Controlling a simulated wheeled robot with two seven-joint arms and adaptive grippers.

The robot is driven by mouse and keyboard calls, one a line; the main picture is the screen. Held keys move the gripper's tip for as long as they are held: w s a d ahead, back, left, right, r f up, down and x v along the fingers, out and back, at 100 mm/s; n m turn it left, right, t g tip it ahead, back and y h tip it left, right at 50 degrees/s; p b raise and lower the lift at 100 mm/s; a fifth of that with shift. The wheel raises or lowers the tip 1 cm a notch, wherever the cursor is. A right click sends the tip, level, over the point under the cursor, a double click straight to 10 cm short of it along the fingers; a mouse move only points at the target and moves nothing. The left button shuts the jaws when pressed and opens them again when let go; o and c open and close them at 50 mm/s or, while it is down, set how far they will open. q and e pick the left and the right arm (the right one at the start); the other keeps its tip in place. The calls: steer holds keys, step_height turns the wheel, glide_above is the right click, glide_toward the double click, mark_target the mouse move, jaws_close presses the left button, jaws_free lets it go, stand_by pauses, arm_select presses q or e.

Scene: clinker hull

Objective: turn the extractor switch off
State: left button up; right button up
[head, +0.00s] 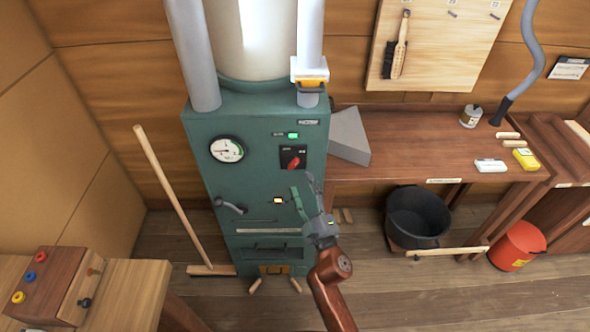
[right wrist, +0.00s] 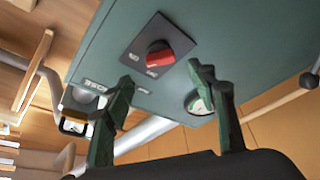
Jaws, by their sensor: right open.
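The extractor switch is a red rotary knob (head: 293,161) on a black square plate, on the front of the green extractor cabinet (head: 255,180). A small green lamp (head: 293,136) above it is lit. The red knob (right wrist: 160,55) also shows in the right wrist view, beyond and between the fingers. My right gripper (head: 304,188) is open in front of the cabinet, just below the switch. In the right wrist view the right gripper (right wrist: 160,82) has its fingers spread and nothing between them. It looks apart from the knob. My left gripper is not in view.
The cabinet also carries a round gauge (head: 227,150), a grey handle (head: 230,206) and an amber lamp (head: 278,200). A broom (head: 172,196) leans left of it. A workbench (head: 420,150), a black bucket (head: 417,215) and a red bucket (head: 517,246) stand right.

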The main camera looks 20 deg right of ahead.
mark_target(294, 167)
steer(key=x, duration=0.7)
steer(key=shift+f, duration=0.1)
steer(key=shift+c, duration=0.2)
steer(key=c, duration=1.1)
